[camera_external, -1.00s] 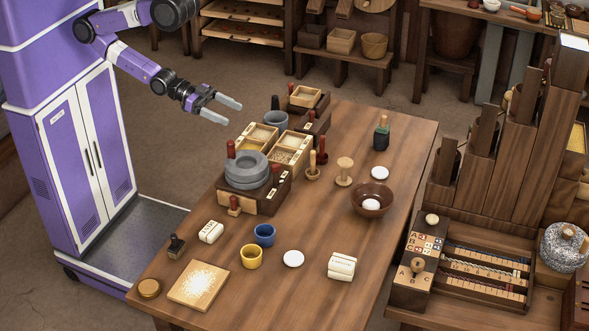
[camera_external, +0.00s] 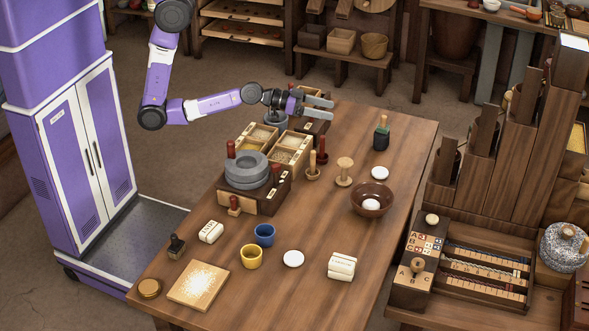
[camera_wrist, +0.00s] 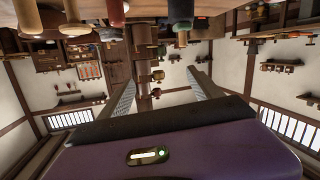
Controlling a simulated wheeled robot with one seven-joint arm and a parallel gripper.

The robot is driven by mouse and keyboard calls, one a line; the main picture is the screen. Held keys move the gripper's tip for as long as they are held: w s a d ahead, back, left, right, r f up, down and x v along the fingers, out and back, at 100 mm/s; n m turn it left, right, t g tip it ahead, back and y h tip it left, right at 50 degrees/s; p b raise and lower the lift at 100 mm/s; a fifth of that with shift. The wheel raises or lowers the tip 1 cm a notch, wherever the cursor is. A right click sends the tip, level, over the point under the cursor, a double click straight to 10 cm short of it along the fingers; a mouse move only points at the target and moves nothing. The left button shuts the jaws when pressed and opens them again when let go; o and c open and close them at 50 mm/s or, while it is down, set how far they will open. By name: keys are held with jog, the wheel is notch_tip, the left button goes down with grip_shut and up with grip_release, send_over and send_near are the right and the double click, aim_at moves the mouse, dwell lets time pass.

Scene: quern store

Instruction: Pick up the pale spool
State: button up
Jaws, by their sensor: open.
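The pale spool (camera_external: 344,172) stands upright on the wooden table, right of a small holder with a red-topped peg and behind the brown bowl. My gripper (camera_external: 320,108) is above the table's back left part, pointing right, up and back from the spool, and touches nothing I can see. In the wrist view my gripper's two fingers (camera_wrist: 160,82) are apart with nothing between them. Several handles and pegs hang at the top edge of that view, cut off; I cannot tell surely which is the spool.
The red-topped peg holder (camera_external: 312,173) stands close left of the spool. The brown bowl (camera_external: 371,200) holds a white round thing. The stone quern (camera_external: 247,171) and boxes fill the left.

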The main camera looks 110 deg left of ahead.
aim_at(344, 160)
jog(key=w+a+r+m+g+h, duration=0.1)
jog(key=w+r+m+h, duration=0.15)
jog(key=w+h, duration=0.2)
jog(key=w+a+r+m+h, duration=0.1)
jog(key=w+m+h, duration=0.25)
jog(key=w, duration=0.25)
jog(key=s+d+f+m+g+h, duration=0.2)
jog(key=s+d+m+g+h, duration=0.2)
jog(key=s+d+m+h, duration=0.25)
notch_tip(344, 160, down, 8)
jog(key=w+d+m, duration=0.1)
jog(key=d, duration=0.1)
jog(key=shift+g+y, duration=0.3)
jog(key=shift+y, duration=0.05)
jog(key=shift+w+p+x, duration=0.2)
jog(key=shift+p+x, duration=0.45)
jog(key=shift+x, duration=3.2)
jog(key=shift+a+r, duration=0.15)
jog(key=shift+a, duration=0.1)
jog(key=c, duration=1.5)
jog(key=shift+o, duration=0.2)
